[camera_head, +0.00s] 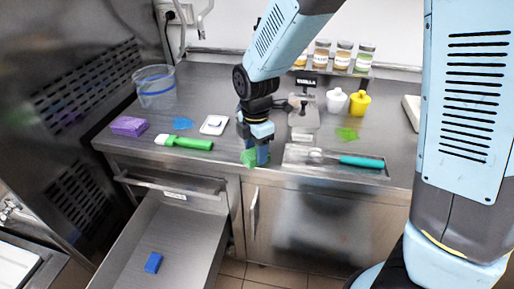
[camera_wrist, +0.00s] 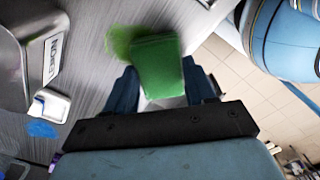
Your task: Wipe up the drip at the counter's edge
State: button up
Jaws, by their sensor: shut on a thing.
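My gripper (camera_head: 256,150) points down at the counter's front edge, left of the metal tray. It is shut on a green cloth (camera_wrist: 158,66), which shows between my two fingers in the wrist view. A green wet smear (camera_wrist: 120,40) lies on the steel counter (camera_head: 225,165) right beside the cloth and partly under it. In the head view, green shows at my fingertips, but my fingers hide much of it and I cannot separate cloth from smear there. The cloth appears to be at the counter surface.
A blue spill (camera_head: 182,123) and a second green spill (camera_head: 346,134) lie farther back. A green-handled spatula (camera_head: 188,143) lies left, a tray (camera_head: 300,160) with a teal-handled tool right. A scale (camera_head: 304,122) stands behind. Below, an open drawer (camera_head: 165,235) holds a blue block (camera_head: 153,262).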

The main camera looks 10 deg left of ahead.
jog(key=shift+f, duration=0.15)
jog(key=shift+w+d, duration=0.2)
jog(key=shift+w, duration=1.7)
jog(key=shift+w+d, duration=0.15)
jog(key=shift+w, duration=1.7)
jog(key=shift+s+a+r, duration=0.1)
jog(key=shift+s, duration=0.9)
jog(key=shift+s+a+r, duration=0.1)
jog(key=shift+s, duration=0.85)
jog(key=shift+s+a+f, duration=0.15)
jog(key=shift+s, duration=1.7)
jog(key=shift+r, duration=3)
jog(key=shift+r, duration=0.1)
